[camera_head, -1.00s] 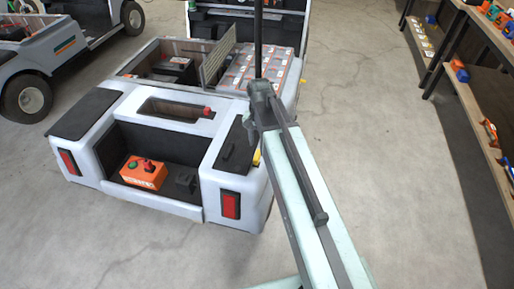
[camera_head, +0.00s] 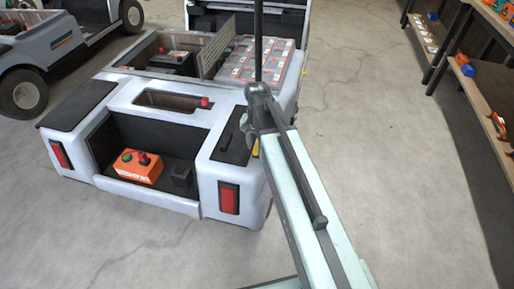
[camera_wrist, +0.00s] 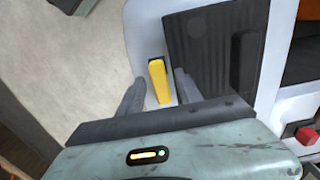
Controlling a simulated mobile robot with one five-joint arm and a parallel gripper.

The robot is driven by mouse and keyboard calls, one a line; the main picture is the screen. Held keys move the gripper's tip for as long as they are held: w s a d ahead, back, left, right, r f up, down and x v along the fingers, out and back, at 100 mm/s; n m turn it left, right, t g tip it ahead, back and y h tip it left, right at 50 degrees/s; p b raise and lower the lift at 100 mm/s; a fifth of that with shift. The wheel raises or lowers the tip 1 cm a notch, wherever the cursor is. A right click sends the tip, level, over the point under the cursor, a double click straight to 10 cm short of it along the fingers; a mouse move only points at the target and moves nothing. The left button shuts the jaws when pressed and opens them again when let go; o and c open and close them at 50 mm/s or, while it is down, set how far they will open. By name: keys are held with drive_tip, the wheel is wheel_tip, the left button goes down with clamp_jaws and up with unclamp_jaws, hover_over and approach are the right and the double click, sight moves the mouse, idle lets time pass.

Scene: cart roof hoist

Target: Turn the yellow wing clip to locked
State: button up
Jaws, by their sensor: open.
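The yellow wing clip (camera_wrist: 159,82) shows in the wrist view on the cart's pale body, beside a dark panel (camera_wrist: 213,52). It lies between the two fingers of my gripper (camera_wrist: 158,84), with a gap on each side. My gripper is open and grips nothing. In the head view only a small yellow sliver of the clip (camera_head: 256,149) shows, at the cart's right rear corner. My gripper (camera_head: 247,130) is there too, mostly hidden by my arm. I cannot tell how deep the fingers are around the clip.
The white cart (camera_head: 205,195) has an orange control box (camera_head: 138,167) with buttons in its rear bay and a red knob (camera_head: 205,102) above. Another cart (camera_head: 35,50) stands at the left. Shelves (camera_head: 490,60) stand at the right. The floor between is clear.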

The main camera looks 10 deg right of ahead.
drive_tip(key=shift+c, duration=0.3)
clamp_jaws()
drive_tip(key=shift+n, duration=0.4)
drive_tip(key=n, duration=0.3)
drive_tip(key=shift+a+n, duration=0.2)
drive_tip(key=shift+n, duration=0.2)
drive_tip(key=n, duration=0.4)
drive_tip(key=shift+a+n, duration=0.2)
drive_tip(key=shift+n, duration=0.1)
drive_tip(key=n, duration=0.4)
drive_tip(key=shift+s+a, duration=0.1)
drive_tip(key=shift+a, duration=0.1)
drive_tip(key=n, duration=0.4)
drive_tip(key=shift+s+a+n, duration=0.15)
drive_tip(key=shift+n, duration=0.15)
